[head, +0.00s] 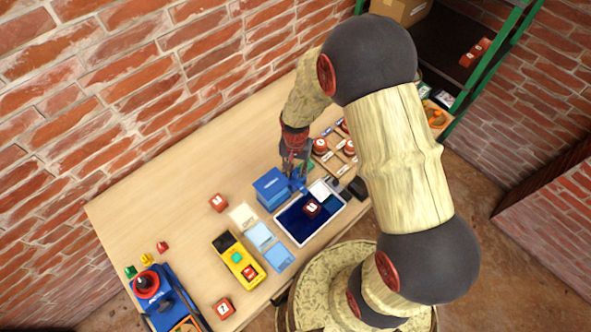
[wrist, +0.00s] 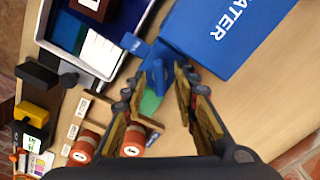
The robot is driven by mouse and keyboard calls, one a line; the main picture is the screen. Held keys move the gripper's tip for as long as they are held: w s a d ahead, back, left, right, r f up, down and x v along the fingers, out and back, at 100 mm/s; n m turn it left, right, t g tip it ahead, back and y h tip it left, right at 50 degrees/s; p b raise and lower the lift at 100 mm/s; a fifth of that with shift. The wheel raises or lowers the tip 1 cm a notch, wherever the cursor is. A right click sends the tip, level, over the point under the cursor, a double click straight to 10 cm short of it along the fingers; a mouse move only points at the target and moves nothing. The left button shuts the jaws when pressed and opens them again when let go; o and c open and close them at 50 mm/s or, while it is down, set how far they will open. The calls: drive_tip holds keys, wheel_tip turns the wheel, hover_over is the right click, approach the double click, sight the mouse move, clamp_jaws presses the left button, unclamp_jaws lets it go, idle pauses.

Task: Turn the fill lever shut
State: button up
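A blue box marked WATER (head: 272,188) stands on the wooden table; it also shows in the wrist view (wrist: 225,35). A small blue lever-like part (wrist: 157,75) sticks out beside the box, near the tray's edge; in the head view it is small, beside the box (head: 298,183). My gripper (wrist: 161,72) is open, with its fingers on either side of this blue part. I cannot tell whether either finger touches it. In the head view my gripper (head: 292,166) is above the box's right side, partly blending with dark parts behind.
A white tray with blue inside (head: 288,231) holds a dark red block (head: 312,208). Red weights (wrist: 133,140) stand on a wooden rack to the right of my gripper in the head view. A yellow device (head: 238,260) stands front left. The table's back left is clear.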

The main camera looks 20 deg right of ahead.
drive_tip(key=shift+c, duration=0.8)
clamp_jaws()
drive_tip(key=shift+m, duration=0.3)
drive_tip(key=m, duration=0.2)
drive_tip(key=shift+m+p, duration=0.3)
drive_tip(key=shift+m, duration=1.8)
drive_tip(key=shift+o, duration=0.7)
unclamp_jaws()
